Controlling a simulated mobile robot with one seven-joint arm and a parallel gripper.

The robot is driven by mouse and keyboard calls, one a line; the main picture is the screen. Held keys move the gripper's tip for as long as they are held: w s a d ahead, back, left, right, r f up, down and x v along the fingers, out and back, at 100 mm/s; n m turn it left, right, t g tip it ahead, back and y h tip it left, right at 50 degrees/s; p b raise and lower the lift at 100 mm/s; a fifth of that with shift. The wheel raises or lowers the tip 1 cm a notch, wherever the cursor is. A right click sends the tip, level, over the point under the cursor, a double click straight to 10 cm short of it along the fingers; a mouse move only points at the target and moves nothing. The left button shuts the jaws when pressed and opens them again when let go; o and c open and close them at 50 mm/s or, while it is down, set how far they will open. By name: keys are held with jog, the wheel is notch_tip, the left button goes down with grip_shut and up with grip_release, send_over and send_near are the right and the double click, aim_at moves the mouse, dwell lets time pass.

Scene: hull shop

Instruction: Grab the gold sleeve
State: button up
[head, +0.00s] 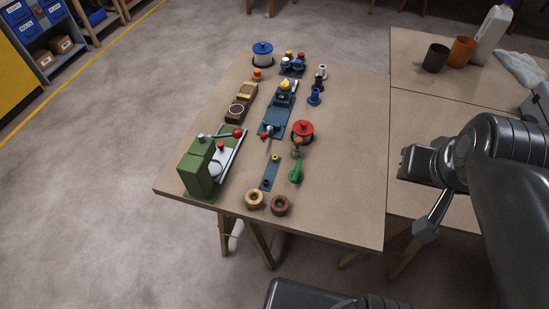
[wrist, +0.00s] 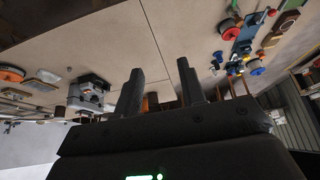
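No plainly sleeve-shaped gold piece can be made out; three small yellow or gold pieces show in the head view. One yellow piece (head: 276,158) is at the far end of a flat blue plate (head: 270,175). A gold-yellow piece (head: 284,86) sits on top of a blue fixture (head: 276,112). A yellow knob (head: 288,54) is in a small cluster at the back. I cannot tell which is the sleeve. My gripper (wrist: 160,68) is open and empty in the wrist view, its two dark fingers apart. In the head view my arm is at the right, away from these pieces.
A green press (head: 198,168) stands at the table's front left. Wooden rings (head: 254,199), a green-handled piece (head: 296,171) and a red-topped spool (head: 302,131) are near the yellow piece. Cups (head: 462,51) and a white bottle (head: 494,34) are back right. The table's right strip is clear.

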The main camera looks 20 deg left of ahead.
jog(key=shift+o, duration=0.5)
jog(key=m+g, duration=0.1)
jog(key=m, duration=3.5)
send_over(275, 157)
jog(key=s, duration=0.3)
notch_tip(275, 157, down, 26)
jog(key=shift+a+r, duration=0.15)
jog(key=shift+r, duration=0.05)
jog(key=shift+x, duration=2.65)
